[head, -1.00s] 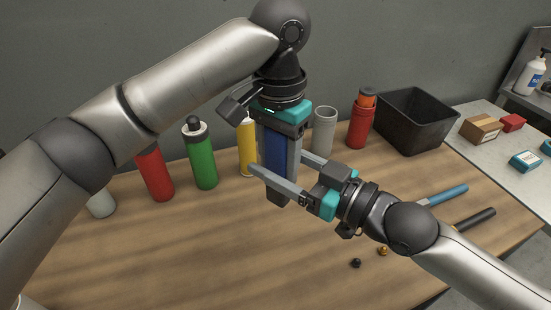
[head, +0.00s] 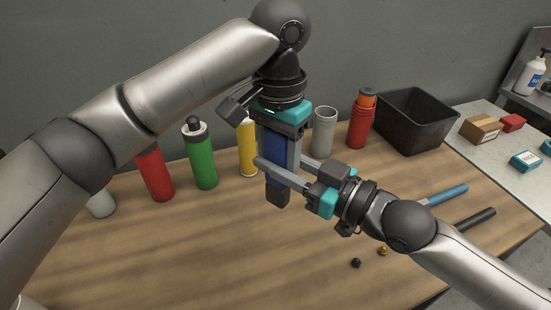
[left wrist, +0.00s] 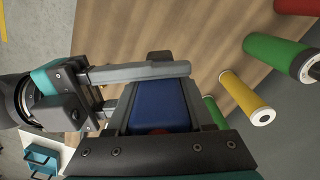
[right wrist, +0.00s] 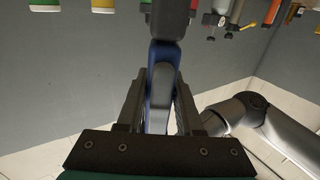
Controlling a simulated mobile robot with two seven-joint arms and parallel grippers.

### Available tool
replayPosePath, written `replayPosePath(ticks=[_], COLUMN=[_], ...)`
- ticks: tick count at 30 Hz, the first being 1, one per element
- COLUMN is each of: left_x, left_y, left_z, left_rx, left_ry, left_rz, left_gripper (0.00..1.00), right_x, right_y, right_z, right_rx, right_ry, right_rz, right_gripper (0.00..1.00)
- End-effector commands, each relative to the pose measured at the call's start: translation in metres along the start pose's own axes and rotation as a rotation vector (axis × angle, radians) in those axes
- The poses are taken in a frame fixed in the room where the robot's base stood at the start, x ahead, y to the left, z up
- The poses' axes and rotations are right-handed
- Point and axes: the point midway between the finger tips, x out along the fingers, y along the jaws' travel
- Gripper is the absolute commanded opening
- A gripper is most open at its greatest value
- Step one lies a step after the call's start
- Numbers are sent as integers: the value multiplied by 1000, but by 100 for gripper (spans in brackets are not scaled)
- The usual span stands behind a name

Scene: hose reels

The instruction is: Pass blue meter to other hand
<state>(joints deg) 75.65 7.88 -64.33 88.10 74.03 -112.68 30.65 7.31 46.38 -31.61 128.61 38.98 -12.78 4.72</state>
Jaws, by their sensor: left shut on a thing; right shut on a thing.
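The blue meter (head: 275,146) hangs upright above the table, with a dark lower end. My left gripper (head: 279,170) points down from above and is shut on it. My right gripper (head: 283,162) comes in from the right and is shut across its lower part, one finger on the near side. In the left wrist view the meter (left wrist: 158,105) lies between my left fingers, with the right gripper (left wrist: 150,78) across it. In the right wrist view the meter (right wrist: 158,98) stands between my right fingers, partly hidden by a grey finger.
Behind the grippers on the wooden table (head: 180,250) stand red (head: 155,175), green (head: 200,160) and yellow (head: 247,150) bottles, a grey cup (head: 323,133) and a red bottle (head: 360,125). A black bin (head: 415,120) is at the back right. The table's front left is clear.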

Motion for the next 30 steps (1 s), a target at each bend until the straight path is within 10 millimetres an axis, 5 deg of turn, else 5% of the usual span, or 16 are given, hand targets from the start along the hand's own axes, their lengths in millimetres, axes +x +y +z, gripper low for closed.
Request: replayPosePath(ticks=[6,7,15,25,30], left_x=[-1,-1,-2,-6,-33], left_y=[-1,-1,-1,-2,-2], left_z=[-3,-3,-4,-4,-4], left_rx=[-4,-4,-4,-5,-6], left_ry=[15,15,16,17,21], left_rz=[-2,-2,-3,-4,-5], left_gripper=[0,56,86,87,87], right_x=[0,0,0,0,0], right_y=[-7,-8,-8,-8,-7], right_z=[-1,-2,-2,-1,1], right_rx=[8,8,8,9,10], right_ry=[6,7,7,6,0], right_rz=[-15,-15,-15,-15,-14], right_gripper=[0,0,0,0,0])
